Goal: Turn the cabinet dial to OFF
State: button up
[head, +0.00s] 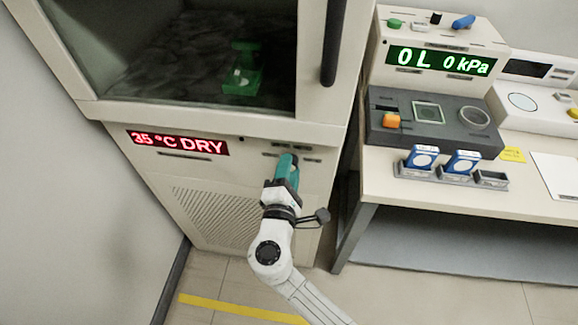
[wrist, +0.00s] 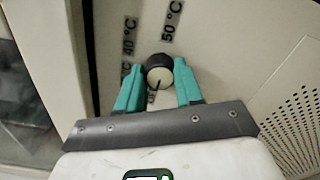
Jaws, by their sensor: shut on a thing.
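The cabinet (head: 240,180) has a glass window above and a lower panel with a red display (head: 178,142) reading "35 °C DRY". The dial (wrist: 158,72) shows in the wrist view as a round knob with a dark rim, a pale face and a dark pointer mark. My gripper (wrist: 158,82) has its teal fingers on either side of the dial and is shut on it. In the head view my gripper (head: 287,168) is at the cabinet's panel and hides the dial. Labels "40 °C" (wrist: 129,36) and "50 °C" (wrist: 172,20) show beyond the dial; other lettering is partly hidden.
A bench (head: 400,190) on the right holds a device with a green display (head: 440,60) reading "0L 0kPa", a dark tray and blue-and-white boxes (head: 422,158). A green object (head: 242,78) is behind the cabinet's glass. A vent grille (head: 215,215) is below the panel.

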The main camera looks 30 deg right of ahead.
jog(key=shift+a+n, duration=0.1)
jog(key=shift+n, duration=0.3)
jog(key=o, duration=1)
jog(key=shift+o, duration=0.2)
jog(key=v, duration=1)
jog(key=shift+s+a+b, duration=0.2)
jog(key=shift+s+b, duration=0.1)
jog(key=shift+b, duration=0.05)
